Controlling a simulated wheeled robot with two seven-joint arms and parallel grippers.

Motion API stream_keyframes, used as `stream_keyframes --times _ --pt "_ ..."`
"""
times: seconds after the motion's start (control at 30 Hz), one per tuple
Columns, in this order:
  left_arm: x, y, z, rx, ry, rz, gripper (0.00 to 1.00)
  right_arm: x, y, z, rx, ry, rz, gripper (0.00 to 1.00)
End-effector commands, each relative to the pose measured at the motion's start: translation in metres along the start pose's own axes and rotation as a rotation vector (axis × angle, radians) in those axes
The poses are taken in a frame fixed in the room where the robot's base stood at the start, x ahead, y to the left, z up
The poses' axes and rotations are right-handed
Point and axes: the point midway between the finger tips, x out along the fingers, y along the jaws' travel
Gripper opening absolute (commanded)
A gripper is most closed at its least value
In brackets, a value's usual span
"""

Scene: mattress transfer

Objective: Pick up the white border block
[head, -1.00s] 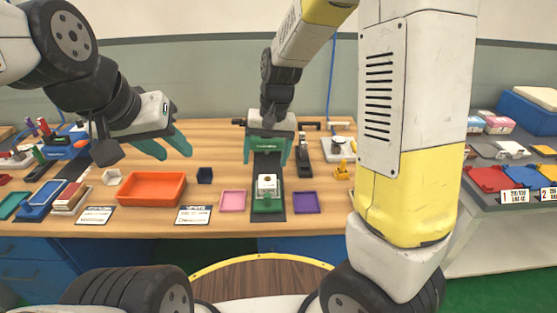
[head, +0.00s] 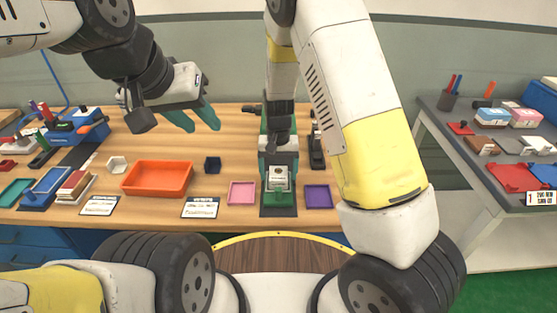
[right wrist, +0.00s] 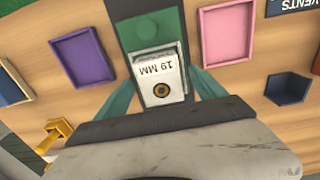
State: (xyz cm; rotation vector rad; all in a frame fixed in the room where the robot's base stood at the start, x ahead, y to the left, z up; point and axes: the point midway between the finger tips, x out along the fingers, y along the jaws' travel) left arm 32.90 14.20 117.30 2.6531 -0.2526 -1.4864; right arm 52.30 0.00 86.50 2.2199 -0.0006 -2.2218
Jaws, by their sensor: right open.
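The white border block (head: 279,183) sits in a green holder (head: 280,197) on a dark strip near the table's front edge. In the right wrist view the white block (right wrist: 157,65) shows a "19 MM" marking and a dark round spot ringed in gold. My right gripper (head: 279,168) is open, low over the block, with one green finger on either side. In the right wrist view the fingers (right wrist: 164,88) flank the block's near part; contact cannot be told. My left gripper (head: 194,119) is open and empty, above the table at the left.
A pink tray (head: 241,194) is left of the holder and a purple tray (head: 318,196) right of it. An orange bin (head: 158,179), a navy cup (head: 212,164) and a white hexagonal cup (head: 117,164) stand further left. A yellow piece (right wrist: 55,134) shows in the right wrist view.

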Motion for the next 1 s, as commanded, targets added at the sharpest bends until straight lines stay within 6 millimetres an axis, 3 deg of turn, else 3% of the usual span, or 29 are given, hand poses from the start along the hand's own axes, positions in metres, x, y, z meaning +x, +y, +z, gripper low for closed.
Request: stream_keyframes --times 0.3,0.63,0.87,1.0 --pt "0.000 0.000 0.000 0.000 0.000 0.000 0.36 0.006 0.000 0.000 0.001 0.001 -0.001 0.78" --pt "0.000 0.000 0.000 0.000 0.000 0.000 0.36 0.006 0.000 0.000 0.000 0.001 -0.001 0.13" --pt "0.000 0.000 0.000 0.000 0.000 0.000 0.36 0.005 0.000 0.000 0.000 0.002 -0.001 0.11" --pt "0.000 0.000 0.000 0.000 0.000 0.000 0.36 -0.007 -0.001 -0.001 -0.002 0.003 -0.002 0.11"
